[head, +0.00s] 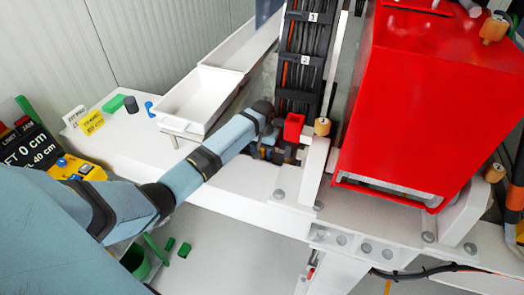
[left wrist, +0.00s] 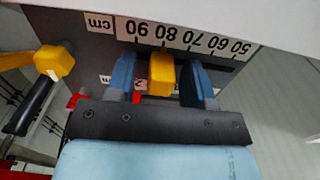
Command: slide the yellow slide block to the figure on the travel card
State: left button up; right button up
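In the left wrist view the yellow slide block (left wrist: 161,73) sits on a dark plate below a white centimetre scale (left wrist: 190,38), near the 80 and 90 figures. My left gripper (left wrist: 160,85) has one blue finger on each side of the block, with narrow gaps showing, so it looks open around it. In the head view my left gripper (head: 268,148) is at the machine's near side, and the block is hidden there. My right gripper is not in view.
A yellow knob on a black handle (left wrist: 54,63) stands left of the scale. A red block (head: 293,127) is beside my gripper, and a large red housing (head: 420,90) is to the right.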

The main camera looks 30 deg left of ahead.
pick_arm(q)
notch_tip(320, 180, up, 14)
jog(key=b, duration=0.1)
jog(key=shift+b, duration=0.4)
jog(key=shift+f, duration=0.15)
dwell(0.5)
